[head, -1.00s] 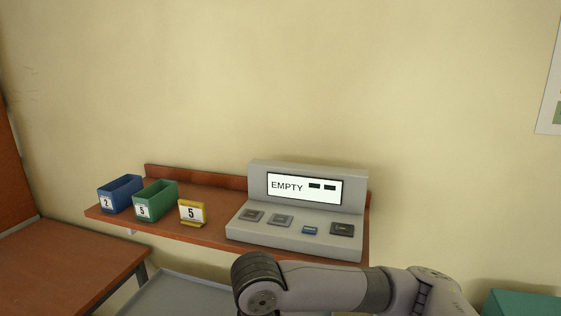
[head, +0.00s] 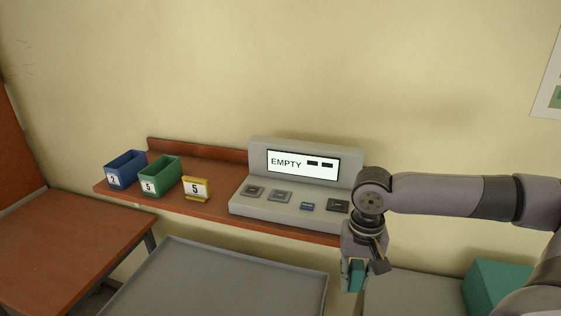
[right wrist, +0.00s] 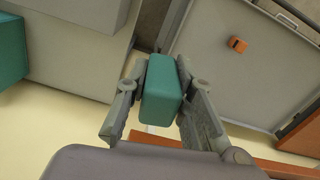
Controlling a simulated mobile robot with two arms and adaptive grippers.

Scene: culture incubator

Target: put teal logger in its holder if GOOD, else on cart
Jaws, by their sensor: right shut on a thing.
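The teal logger (head: 357,275) is between the fingers of my right gripper (head: 356,284), which is shut on it. In the right wrist view the teal logger (right wrist: 162,90) sits between both fingers. It is held in the air, below and to the right of the grey station (head: 262,209) on the wall shelf. A grey tray-like top, possibly the cart (head: 170,290), lies below the shelf, left of the gripper. I cannot tell which place is the logger's holder. My left gripper is not in view.
On the shelf (head: 225,216) stand a blue bin (head: 125,170) marked 2, a green bin (head: 160,177) marked 5 and a yellow sign (head: 196,188) marked 5. A wooden table (head: 60,250) is at left, a teal box (head: 490,285) at right. An orange object (right wrist: 237,44) lies on a grey tray.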

